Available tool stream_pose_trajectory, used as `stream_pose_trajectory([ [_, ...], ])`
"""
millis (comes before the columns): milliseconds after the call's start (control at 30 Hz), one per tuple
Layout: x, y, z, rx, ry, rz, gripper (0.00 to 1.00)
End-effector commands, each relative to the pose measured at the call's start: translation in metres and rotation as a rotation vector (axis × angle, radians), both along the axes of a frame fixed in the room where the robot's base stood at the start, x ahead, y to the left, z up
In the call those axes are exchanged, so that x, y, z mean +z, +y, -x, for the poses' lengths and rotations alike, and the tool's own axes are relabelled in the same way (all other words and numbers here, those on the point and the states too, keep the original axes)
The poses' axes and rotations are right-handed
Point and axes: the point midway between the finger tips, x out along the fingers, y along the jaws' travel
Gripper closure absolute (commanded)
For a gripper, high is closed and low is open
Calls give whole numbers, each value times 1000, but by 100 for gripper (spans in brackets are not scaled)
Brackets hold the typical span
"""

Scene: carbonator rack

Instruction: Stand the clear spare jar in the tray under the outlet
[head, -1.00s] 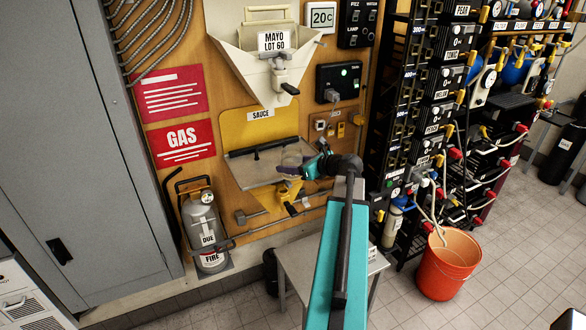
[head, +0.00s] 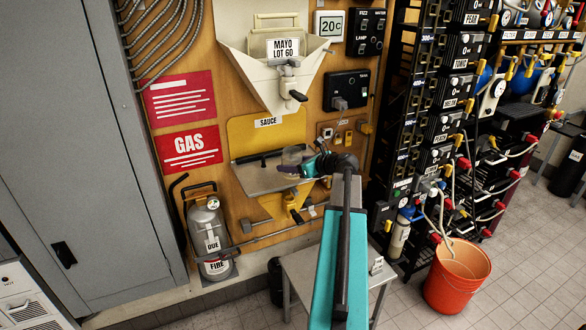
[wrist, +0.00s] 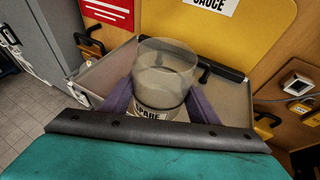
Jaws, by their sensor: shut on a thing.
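The clear spare jar (wrist: 166,62) stands open-topped and roughly upright between my gripper's purple fingers (wrist: 160,100), with part of its "SPARE" label showing in the wrist view. In the head view, the jar (head: 292,157) and my gripper (head: 301,167) appear over the right part of the grey tray (head: 258,180). My gripper is shut on the jar. The jar's base is hidden, so I cannot tell whether it touches the tray. The outlet tap (head: 288,88), under the white hopper labelled "MAYO LOT 60", is above the jar in the picture.
A dark bar handle (head: 256,157) runs along the tray's back, close behind the jar. A yellow panel marked "SAUCE" (head: 268,121) backs the tray. Small wall switches (head: 345,130) are to the right. A dark rack (head: 408,120) stands further right.

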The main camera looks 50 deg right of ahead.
Motion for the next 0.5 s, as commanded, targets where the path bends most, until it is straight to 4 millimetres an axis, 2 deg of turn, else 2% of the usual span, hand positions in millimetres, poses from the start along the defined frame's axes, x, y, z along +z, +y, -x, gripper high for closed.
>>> stream_pose_trajectory([
  [500, 0, -12, -30, 1, -1, 1, 68],
])
